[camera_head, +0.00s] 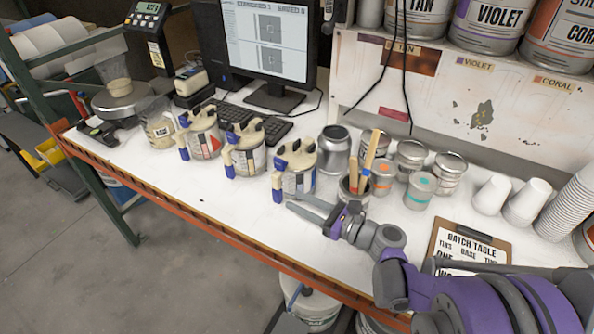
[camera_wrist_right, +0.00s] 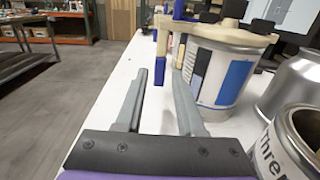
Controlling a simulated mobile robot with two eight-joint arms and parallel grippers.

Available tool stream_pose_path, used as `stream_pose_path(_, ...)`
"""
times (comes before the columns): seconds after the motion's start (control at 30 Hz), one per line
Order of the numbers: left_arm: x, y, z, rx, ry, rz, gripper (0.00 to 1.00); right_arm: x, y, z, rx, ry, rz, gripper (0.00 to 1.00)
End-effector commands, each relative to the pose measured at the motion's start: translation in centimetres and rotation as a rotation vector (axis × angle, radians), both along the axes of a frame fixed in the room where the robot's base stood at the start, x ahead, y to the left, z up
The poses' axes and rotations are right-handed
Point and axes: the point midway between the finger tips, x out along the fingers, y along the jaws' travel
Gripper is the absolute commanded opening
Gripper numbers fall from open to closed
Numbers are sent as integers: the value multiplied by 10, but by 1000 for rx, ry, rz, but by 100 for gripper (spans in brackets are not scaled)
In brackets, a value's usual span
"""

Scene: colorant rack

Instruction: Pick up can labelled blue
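The can with a blue label patch (camera_head: 298,182) stands upright on the white bench, the rightmost of three clamp-topped cans. In the right wrist view the can (camera_wrist_right: 215,82) is upper right, with its blue patch clear; a beige clamp with blue parts sits over its top. My right gripper (camera_head: 298,203) is open and empty, low over the bench just in front of this can. In the right wrist view the fingers (camera_wrist_right: 160,85) are apart, with bare bench between them and the can just beyond and right of the right finger. My left gripper is not in view.
Two similar clamped cans (camera_head: 244,157) (camera_head: 202,140) stand to the left. A silver can (camera_head: 333,150) and an open tin holding wooden sticks (camera_head: 352,190) are close on the right. A clipboard (camera_head: 468,247) lies nearer me. The bench's orange front edge (camera_head: 205,222) is close.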

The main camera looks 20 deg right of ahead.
Motion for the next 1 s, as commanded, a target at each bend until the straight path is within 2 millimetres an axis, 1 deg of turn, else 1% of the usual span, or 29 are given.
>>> stream_pose_path(0.03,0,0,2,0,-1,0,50,6,6,1,0,0,3,38)
stream_pose_path(0.1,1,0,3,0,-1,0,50,12,10,1,-1,-1,2,38)
stream_pose_path(0.27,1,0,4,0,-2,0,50,20,18,0,-2,-1,1,38)
stream_pose_path(0.53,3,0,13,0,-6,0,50,49,43,-2,-3,-1,2,38)
stream_pose_path(0.67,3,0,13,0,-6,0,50,55,48,-3,-4,0,0,38)
stream_pose_path(0.87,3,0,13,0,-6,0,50,55,48,-4,-4,0,-1,38)
stream_pose_path(0.97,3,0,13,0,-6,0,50,55,48,-4,-4,0,-1,21)
stream_pose_path(1.0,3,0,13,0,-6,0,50,55,48,-4,-4,0,-1,14)
